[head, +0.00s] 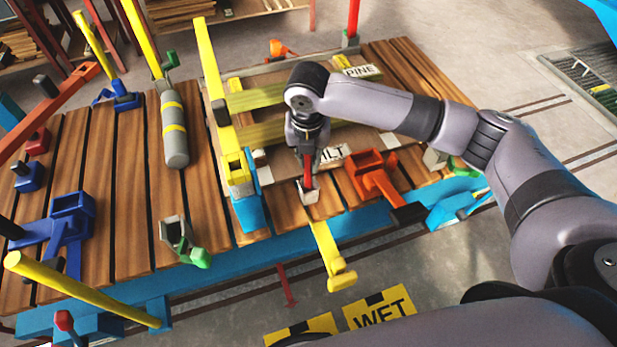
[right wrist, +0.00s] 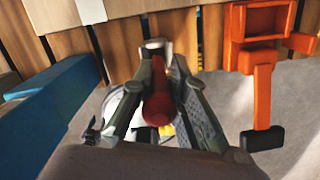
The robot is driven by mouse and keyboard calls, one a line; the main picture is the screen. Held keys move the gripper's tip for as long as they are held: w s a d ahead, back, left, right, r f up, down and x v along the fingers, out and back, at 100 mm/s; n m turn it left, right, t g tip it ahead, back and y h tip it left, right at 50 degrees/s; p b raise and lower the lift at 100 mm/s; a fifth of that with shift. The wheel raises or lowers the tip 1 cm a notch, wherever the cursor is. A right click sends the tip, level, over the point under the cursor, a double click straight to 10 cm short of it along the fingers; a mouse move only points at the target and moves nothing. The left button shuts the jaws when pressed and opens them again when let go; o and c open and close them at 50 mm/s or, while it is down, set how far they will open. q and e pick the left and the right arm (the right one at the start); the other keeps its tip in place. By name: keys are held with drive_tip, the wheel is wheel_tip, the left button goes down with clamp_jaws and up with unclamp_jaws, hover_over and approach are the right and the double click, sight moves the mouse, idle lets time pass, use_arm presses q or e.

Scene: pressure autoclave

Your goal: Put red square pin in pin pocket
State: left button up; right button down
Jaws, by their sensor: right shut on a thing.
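My right gripper (head: 308,168) is shut on a red pin (head: 308,178), which it holds pointing down near the front edge of the wooden table. The red pin (right wrist: 158,103) also shows between the fingers of my right gripper (right wrist: 160,65) in the right wrist view. A small pale grey pocket-like block (head: 311,197) sits right below the pin at the table edge. The pin's lower end overlaps the block in the head view; I cannot tell whether it is inside or just above. My left gripper is not in view.
An orange clamp (head: 372,172) stands close on the right, also in the right wrist view (right wrist: 263,62). A yellow upright with a blue base (head: 249,212) stands close on the left. A yellow lever (head: 325,250) juts from the front edge. A grey cylinder (head: 174,140) lies further left.

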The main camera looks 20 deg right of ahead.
sight(309, 173)
wheel_tip(309, 173, down, 6)
drive_tip(key=shift+r, duration=0.15)
drive_tip(key=c, duration=1.6)
unclamp_jaws()
drive_tip(key=shift+r, duration=0.1)
drive_tip(key=r, duration=0.4)
drive_tip(key=s+r, duration=0.1)
drive_tip(key=r, duration=0.7)
drive_tip(key=shift+s+a, duration=0.2)
drive_tip(key=shift+a, duration=0.1)
drive_tip(key=shift+f, duration=0.1)
